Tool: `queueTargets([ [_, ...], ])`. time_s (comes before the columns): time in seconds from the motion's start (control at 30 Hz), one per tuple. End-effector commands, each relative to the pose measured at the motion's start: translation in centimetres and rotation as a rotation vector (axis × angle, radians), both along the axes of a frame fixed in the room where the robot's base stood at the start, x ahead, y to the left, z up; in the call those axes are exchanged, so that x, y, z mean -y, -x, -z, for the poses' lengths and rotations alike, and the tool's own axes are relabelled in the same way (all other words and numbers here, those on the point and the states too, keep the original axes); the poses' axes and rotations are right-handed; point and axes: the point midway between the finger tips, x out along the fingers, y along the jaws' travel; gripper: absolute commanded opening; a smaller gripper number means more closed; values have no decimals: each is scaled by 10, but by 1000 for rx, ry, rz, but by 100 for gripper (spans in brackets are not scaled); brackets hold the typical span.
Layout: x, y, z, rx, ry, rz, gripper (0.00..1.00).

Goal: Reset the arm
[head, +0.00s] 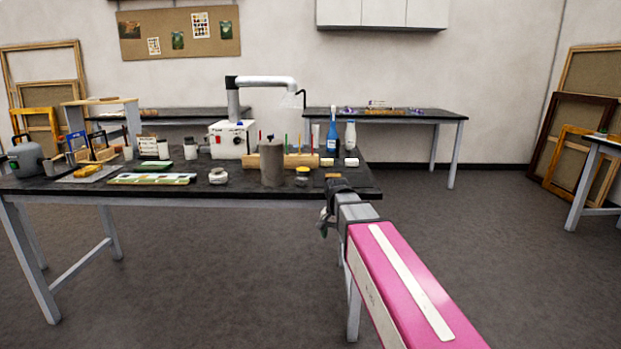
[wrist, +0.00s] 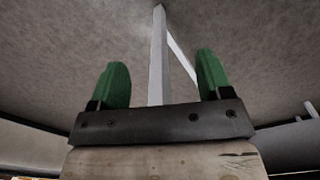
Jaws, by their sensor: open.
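My arm, with a pink link, reaches from the bottom right of the head view toward the right front corner of the dark-topped workbench (head: 240,192). My gripper (head: 325,222) is at its end, beside the bench's front edge; its fingers are small and partly hidden there. In the wrist view my gripper (wrist: 162,82) shows two green fingers spread wide apart with nothing between them. Beyond the fingers are grey floor and a pale table leg (wrist: 158,55).
The workbench carries a grey cylinder (head: 272,163), a blue bottle (head: 332,135), a white box (head: 228,140) and several small jars near its right end. A second table (head: 420,115) stands behind. Frames (head: 570,150) lean at the right wall. Floor right of the bench is open.

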Motion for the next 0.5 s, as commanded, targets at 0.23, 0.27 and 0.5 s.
queueTargets([
  [0.23, 46, 54, 82, -3, 1, -152, 72],
  [0.27, 51, 61, 91, -3, 1, -170, 72],
  [0.5, 85, 114, 150, -1, 1, -314, 72],
])
